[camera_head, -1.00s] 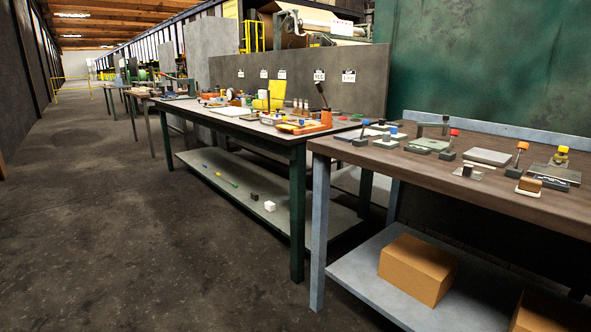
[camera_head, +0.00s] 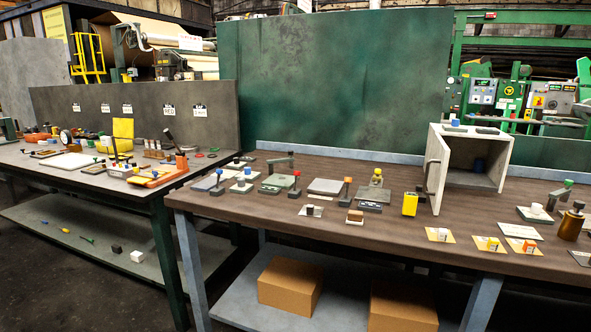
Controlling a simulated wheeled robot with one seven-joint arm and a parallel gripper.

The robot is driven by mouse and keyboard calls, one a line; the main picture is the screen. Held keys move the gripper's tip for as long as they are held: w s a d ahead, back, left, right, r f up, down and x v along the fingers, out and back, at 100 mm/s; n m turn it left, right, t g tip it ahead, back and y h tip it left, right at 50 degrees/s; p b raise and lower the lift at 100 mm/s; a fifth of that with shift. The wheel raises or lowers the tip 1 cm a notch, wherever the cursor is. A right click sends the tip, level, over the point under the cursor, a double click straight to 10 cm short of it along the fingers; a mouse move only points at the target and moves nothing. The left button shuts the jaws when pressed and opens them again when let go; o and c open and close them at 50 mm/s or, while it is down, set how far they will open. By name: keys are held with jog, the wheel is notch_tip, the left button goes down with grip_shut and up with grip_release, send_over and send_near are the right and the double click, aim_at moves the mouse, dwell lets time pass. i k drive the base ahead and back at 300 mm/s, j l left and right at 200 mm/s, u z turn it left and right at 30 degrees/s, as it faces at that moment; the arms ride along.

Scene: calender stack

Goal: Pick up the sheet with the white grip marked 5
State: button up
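Several thin sheets with small grips lie near the front edge of the brown-topped bench, right of centre. One yellow-orange sheet (camera_head: 430,234) bears a whitish grip (camera_head: 442,233). A grey plate (camera_head: 524,214) farther back also bears a white piece (camera_head: 536,209). Any number on these grips is too small to read, so I cannot tell which is marked 5. My gripper is not in view.
The brown bench (camera_head: 330,225) holds an open grey cabinet (camera_head: 436,165), a yellow block (camera_head: 410,204), a brass-coloured canister (camera_head: 571,222) and several small fixtures. Cardboard boxes (camera_head: 290,285) sit on its lower shelf. A cluttered grey bench (camera_head: 60,175) stands left. Floor shows at lower left.

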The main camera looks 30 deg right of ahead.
aim_at(443, 235)
jog(key=i+j, duration=0.15)
jog(key=j, duration=0.2)
jog(key=i+j, duration=0.15)
jog(key=j, duration=0.25)
jog(key=i+j, duration=0.15)
jog(key=j, duration=0.2)
jog(key=j+z, duration=0.1)
jog(key=z, duration=0.3)
jog(key=j+z, duration=0.15)
jog(key=z, duration=0.3)
jog(key=j+z, duration=0.15)
jog(key=z, duration=0.25)
jog(key=j+z, duration=0.2)
jog(key=z, duration=0.2)
